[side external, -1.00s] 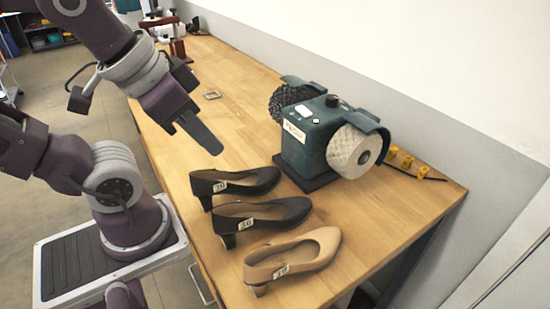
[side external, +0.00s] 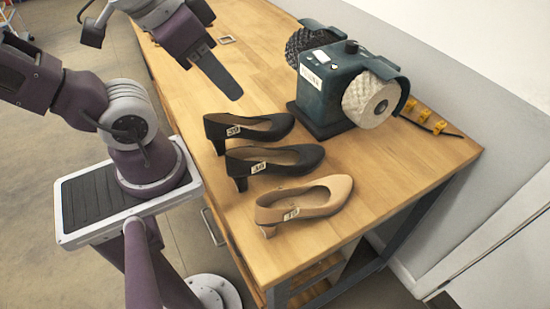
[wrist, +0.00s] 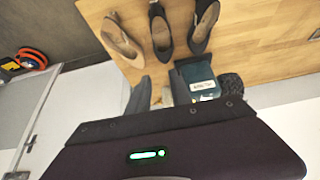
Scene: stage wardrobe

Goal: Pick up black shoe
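Two black heeled shoes stand side by side on the wooden table, toes pointing right in the side view. The farther black shoe (side external: 262,128) and the middle black shoe (side external: 285,160) each carry a white number tag. In the wrist view they are at the top, one black shoe (wrist: 203,27) right of the other (wrist: 160,33). My gripper (side external: 236,94) hangs above the table, just behind the farther black shoe and apart from it. One grey finger is clear in the wrist view (wrist: 139,96); the finger gap cannot be made out. No shoe is held.
A beige shoe (side external: 304,200) stands nearest the table's front corner, and a teal machine (side external: 340,82) with a dark and a pale wheel stands right of my gripper. Small yellow items (side external: 424,116) lie beyond it. Bare wooden tabletop (side external: 385,165) lies right of the shoes.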

